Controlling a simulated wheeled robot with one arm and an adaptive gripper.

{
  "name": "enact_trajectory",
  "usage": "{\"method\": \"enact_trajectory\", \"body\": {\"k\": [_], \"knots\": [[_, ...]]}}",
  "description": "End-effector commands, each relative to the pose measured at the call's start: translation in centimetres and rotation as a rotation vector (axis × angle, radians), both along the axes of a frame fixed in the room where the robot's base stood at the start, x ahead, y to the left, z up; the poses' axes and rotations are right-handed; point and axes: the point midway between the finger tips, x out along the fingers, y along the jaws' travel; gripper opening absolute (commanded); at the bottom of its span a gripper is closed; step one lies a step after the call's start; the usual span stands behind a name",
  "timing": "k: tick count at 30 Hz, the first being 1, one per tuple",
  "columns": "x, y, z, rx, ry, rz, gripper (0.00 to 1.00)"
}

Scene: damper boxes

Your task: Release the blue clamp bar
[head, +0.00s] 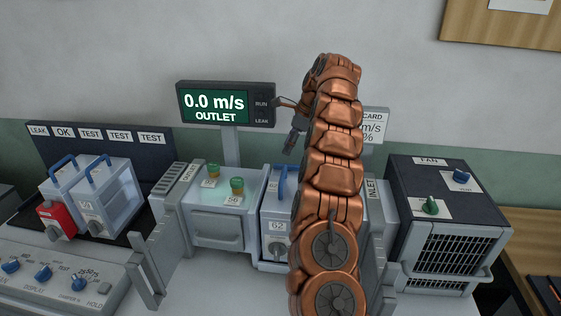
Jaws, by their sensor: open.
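My gripper (284,125) is open and empty, up in front of the wall at the right end of the display. It is above the middle boxes and touches none of them. My copper-coloured arm stands upright in front of the right part of the bench and hides much behind it. I see no bar that I can surely tell is the blue clamp bar. A blue upright handle (283,181) shows on the box marked 62 (272,215), just left of my arm. That box's right side is hidden by my arm.
The display (227,104) reads 0.0 m/s OUTLET. Left stand two boxes with blue handles (110,195), one with a red front. Grey lever arms (152,265) flank the middle unit (215,205). A dark fan box (440,215) stands right, a control panel (60,280) front left.

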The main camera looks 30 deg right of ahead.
Motion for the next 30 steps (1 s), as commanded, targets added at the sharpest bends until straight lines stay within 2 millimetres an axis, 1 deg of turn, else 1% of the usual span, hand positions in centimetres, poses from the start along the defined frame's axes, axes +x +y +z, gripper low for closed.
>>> {"method": "enact_trajectory", "body": {"k": [11,24,30], "knots": [[0.5,0.9,-2.0,0.001,0.001,0.005,0.42],[1.5,2.0,-5.8,0.001,0.002,0.005,0.42],[1.8,2.2,-6.6,-0.001,-0.001,0.004,0.42]]}}
